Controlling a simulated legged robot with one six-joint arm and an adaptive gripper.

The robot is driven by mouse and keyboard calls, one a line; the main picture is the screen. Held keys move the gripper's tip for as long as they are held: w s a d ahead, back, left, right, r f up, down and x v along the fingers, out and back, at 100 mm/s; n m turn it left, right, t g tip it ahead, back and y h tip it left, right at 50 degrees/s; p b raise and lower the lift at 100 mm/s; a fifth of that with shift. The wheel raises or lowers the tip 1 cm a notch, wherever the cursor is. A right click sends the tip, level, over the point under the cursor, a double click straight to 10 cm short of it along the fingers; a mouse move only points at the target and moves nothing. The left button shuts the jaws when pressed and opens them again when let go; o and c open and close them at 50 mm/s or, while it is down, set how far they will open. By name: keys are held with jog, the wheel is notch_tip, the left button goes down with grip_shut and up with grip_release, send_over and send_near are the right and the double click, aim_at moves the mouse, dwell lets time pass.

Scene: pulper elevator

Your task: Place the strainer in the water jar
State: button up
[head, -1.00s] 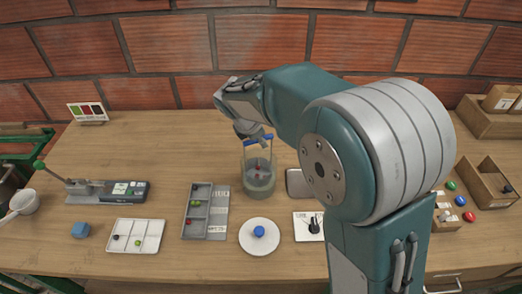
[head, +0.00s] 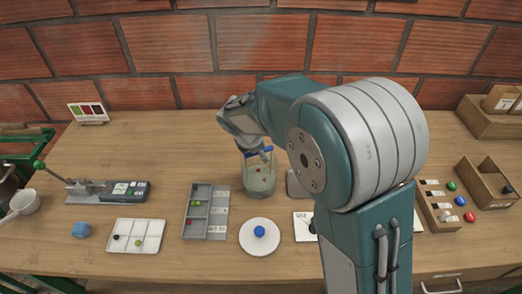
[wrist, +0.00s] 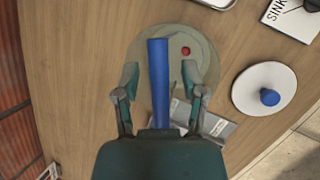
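The clear water jar (head: 259,185) stands near the middle of the bench, with red fruit inside. A blue bar (head: 250,154), apparently the strainer's handle, lies across the jar's top; the strainer's mesh is hard to make out in the glass. My gripper (head: 262,150) points down over the jar. In the wrist view, the blue bar (wrist: 158,80) runs between the fingers of my gripper (wrist: 161,72), with a gap on each side. The round jar (wrist: 207,52) with a red fruit (wrist: 186,50) shows below.
A white plate (head: 250,244) with a blue knob stands just in front. A grey sorting tray (head: 218,225) is left of the jar, and a white tray (head: 152,226) farther left. A grey dish (head: 295,184) is close right of the jar, partly behind my arm.

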jog(key=shift+r, duration=0.1)
jog(key=v, duration=1.2)
jog(key=shift+d, duration=0.1)
jog(key=s+d+r+m+t+y, duration=0.1)
jog(key=s+d+m, duration=0.8)
jog(key=s+m, duration=0.2)
jog(key=s+d+r+m+y, duration=0.2)
jog(key=s+d+m, duration=0.7)
jog(key=s+m, duration=0.2)
jog(key=shift+s+t, duration=0.4)
jog(key=shift+d+r, duration=0.1)
